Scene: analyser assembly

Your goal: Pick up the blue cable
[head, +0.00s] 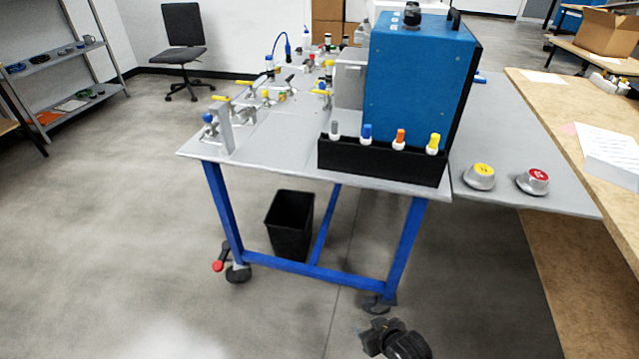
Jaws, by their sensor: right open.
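A thin blue cable (286,36) arches up above the far part of the grey table, among valves and fittings. A dark blue coil (15,68), possibly also a cable, lies on the shelf at the far left. My right gripper (372,330) shows at the bottom edge of the head view, low in front of the table and far from both. It is open, and I see nothing in it. My left gripper is out of view.
The blue-framed table (250,150) carries a blue analyser box (418,95) and a black holder (375,165) with several coloured-cap bottles. A black bin (290,225) stands beneath. Wooden benches line the right. The floor at left is clear; a chair (183,45) stands behind.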

